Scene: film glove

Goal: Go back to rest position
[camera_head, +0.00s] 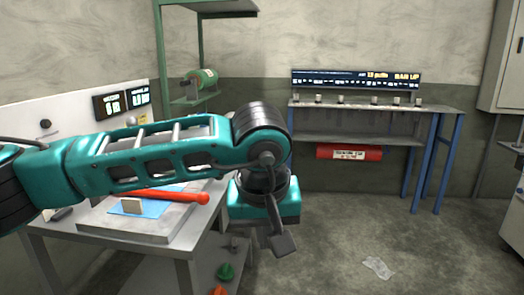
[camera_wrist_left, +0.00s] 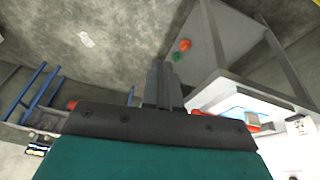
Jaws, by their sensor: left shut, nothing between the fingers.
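My left arm reaches in from the left in the head view, its teal forearm crossing above the workbench. My left gripper (camera_head: 282,244) hangs down past the bench's right edge, over the floor. Its fingers (camera_wrist_left: 163,85) are shut with nothing between them in the left wrist view. My right gripper is not in view. A crumpled clear film piece (camera_head: 377,267), perhaps the film glove, lies on the floor to the right, apart from the gripper. It also shows in the left wrist view (camera_wrist_left: 86,39).
The workbench (camera_head: 75,228) holds a red-orange handled tool (camera_head: 190,197) and a blue sheet (camera_head: 150,208). Green (camera_head: 225,271) and orange pieces sit on its lower shelf. A blue-legged rack (camera_head: 445,165) with a red cylinder (camera_head: 350,152) stands at the back.

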